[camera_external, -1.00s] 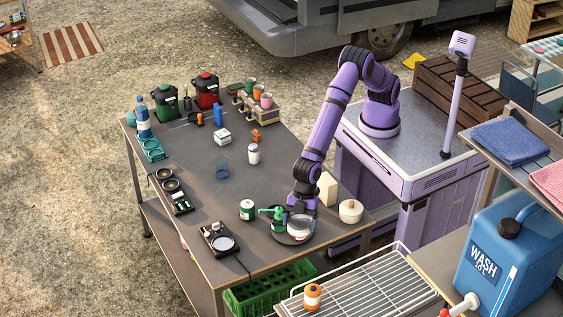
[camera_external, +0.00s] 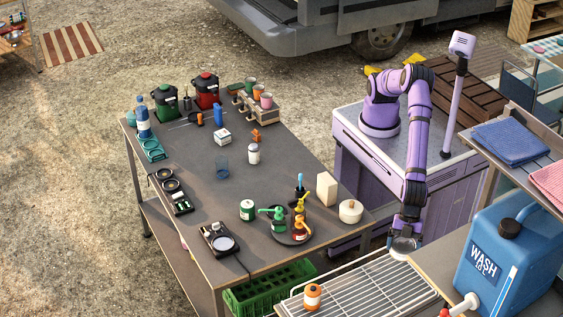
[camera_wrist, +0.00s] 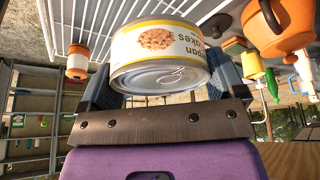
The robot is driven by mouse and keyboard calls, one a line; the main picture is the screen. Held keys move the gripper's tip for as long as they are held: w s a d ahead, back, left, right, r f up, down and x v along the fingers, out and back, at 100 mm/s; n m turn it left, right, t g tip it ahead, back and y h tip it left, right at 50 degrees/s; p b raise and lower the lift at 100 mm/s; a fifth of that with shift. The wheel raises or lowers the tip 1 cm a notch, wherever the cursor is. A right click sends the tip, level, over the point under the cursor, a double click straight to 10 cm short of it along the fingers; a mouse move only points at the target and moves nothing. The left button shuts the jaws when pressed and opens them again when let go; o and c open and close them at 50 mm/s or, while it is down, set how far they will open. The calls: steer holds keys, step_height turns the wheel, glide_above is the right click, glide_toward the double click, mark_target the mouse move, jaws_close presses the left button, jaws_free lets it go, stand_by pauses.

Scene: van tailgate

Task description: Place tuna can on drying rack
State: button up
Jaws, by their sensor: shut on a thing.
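The tuna can (camera_wrist: 160,60), a short silver can with a white and yellow label, fills the middle of the wrist view between the two fingers. My gripper (camera_external: 405,240) is shut on it and holds the can (camera_external: 402,250) at the back right part of the drying rack. The drying rack (camera_external: 370,290) is a white wire grid at the bottom of the external view; its bars (camera_wrist: 205,15) also show behind the can in the wrist view. I cannot tell whether the can touches the bars.
An orange-and-white jar (camera_external: 312,297) stands at the rack's left front, also in the wrist view (camera_wrist: 77,62). A blue wash container (camera_external: 505,255) stands right of the rack. The table (camera_external: 270,185) at left holds a round tray of bottles (camera_external: 290,235). The rack's middle is clear.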

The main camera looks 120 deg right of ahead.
mark_target(395, 285)
step_height(395, 285, down, 15)
steer(key=shift+s+a+r, duration=0.1)
stand_by(0.7)
steer(key=o, duration=0.8)
steer(key=shift+f, duration=0.2)
steer(key=v, duration=1.2)
steer(key=shift+r, duration=0.15)
